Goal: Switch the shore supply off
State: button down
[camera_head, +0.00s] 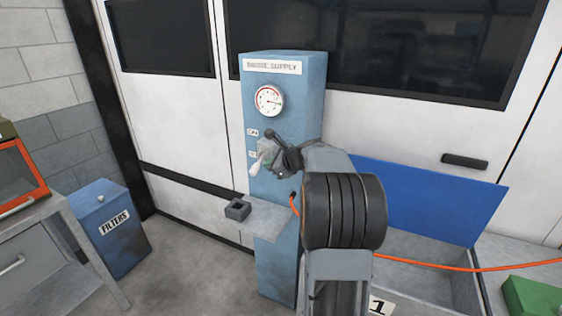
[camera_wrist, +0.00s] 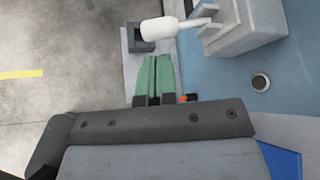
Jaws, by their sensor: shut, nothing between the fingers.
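The blue shore supply cabinet (camera_head: 283,95) stands against the white wall, with a name plate and a round gauge (camera_head: 269,100). Below the gauge is a grey switch box with a white lever handle (camera_head: 257,163) that slants down and left, near the lower of two small labels. In the wrist view the white handle (camera_wrist: 160,28) sticks out left from the grey switch box (camera_wrist: 240,28). My gripper's green fingers (camera_wrist: 154,75) are together and empty, pointing towards the handle with a visible gap. In the head view my wrist partly hides the switch area.
A small shelf (camera_head: 262,217) juts from the cabinet and carries a dark square holder (camera_head: 237,209). An orange hose (camera_head: 455,265) runs right. A blue filters bin (camera_head: 110,235) and a bench stand left. An open bin with a blue lid (camera_head: 430,200) is right.

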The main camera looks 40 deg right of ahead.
aim_at(258, 170)
jog(key=shift+p+x, duration=0.45)
jog(key=shift+x, duration=2.3)
jog(key=shift+w+f+b, duration=0.15)
jog(key=shift+f+b, duration=0.4)
jog(key=shift+b, duration=0.7)
jog(key=n+b, duration=0.1)
jog(key=b, duration=0.1)
jog(key=shift+a+f+t+h+b, duration=0.1)
jog(key=shift+a+t+h+b, duration=0.05)
jog(key=shift+t+h+b, duration=0.2)
